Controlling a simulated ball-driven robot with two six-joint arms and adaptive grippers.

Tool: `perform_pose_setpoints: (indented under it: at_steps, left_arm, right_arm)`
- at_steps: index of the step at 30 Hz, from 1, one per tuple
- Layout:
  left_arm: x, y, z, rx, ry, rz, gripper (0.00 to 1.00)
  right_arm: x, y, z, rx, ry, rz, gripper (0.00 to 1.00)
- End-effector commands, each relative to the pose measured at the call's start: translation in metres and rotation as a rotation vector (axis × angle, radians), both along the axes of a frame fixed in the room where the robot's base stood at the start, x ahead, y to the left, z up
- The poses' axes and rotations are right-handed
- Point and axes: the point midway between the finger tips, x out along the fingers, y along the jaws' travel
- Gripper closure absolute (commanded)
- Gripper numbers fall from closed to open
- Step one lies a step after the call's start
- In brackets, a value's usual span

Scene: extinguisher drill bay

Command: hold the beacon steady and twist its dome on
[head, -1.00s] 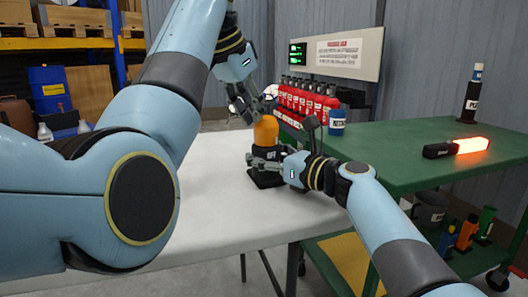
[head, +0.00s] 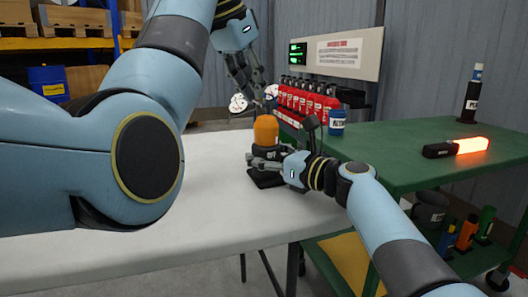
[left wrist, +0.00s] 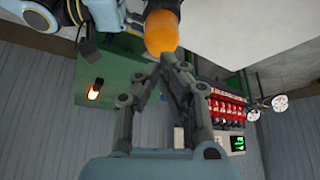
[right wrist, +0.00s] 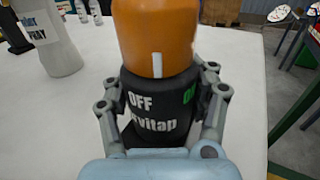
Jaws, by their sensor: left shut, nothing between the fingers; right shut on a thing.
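The beacon's black base (right wrist: 160,115) stands upright on the white table (head: 215,205), with "OFF" and a green "ON" mark on it. Its orange dome (head: 266,129) sits on top of the base, upright, with a white line near its lower edge in the right wrist view (right wrist: 152,35). My right gripper (head: 262,160) is shut around the black base, with a finger on each side. My left gripper (head: 260,88) is shut and empty, above the dome and apart from it. In the left wrist view its fingertips (left wrist: 168,60) meet just beside the orange dome (left wrist: 161,32).
A white bottle (right wrist: 55,40) stands beside the beacon. The table's front left is clear.

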Motion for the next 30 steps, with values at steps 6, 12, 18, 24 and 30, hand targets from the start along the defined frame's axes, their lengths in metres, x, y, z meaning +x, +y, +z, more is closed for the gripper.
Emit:
perform_pose_setpoints:
  at_steps: [6,12,18,24,30]
  left_arm:
    - [-0.002,-0.008,0.012,-0.008,-0.004,-0.011,1.0]
    - [-0.001,-0.006,0.012,-0.007,-0.004,-0.01,1.0]
    - [0.011,0.012,0.021,-0.005,-0.004,-0.009,1.0]
    - [0.01,0.012,0.01,-0.005,0.0,-0.008,1.0]
    - [0.01,0.013,-0.016,-0.004,0.0,-0.007,1.0]
  right_arm:
    - [0.0,0.0,0.0,0.0,0.0,0.0,0.97]
    - [0.0,0.0,0.0,-0.001,0.001,0.0,0.97]
    - [0.0,0.0,0.0,-0.001,0.001,0.0,0.97]
    - [0.0,0.0,0.0,0.0,0.001,0.0,0.97]
    - [0.0,0.0,0.0,0.0,0.001,0.0,0.97]
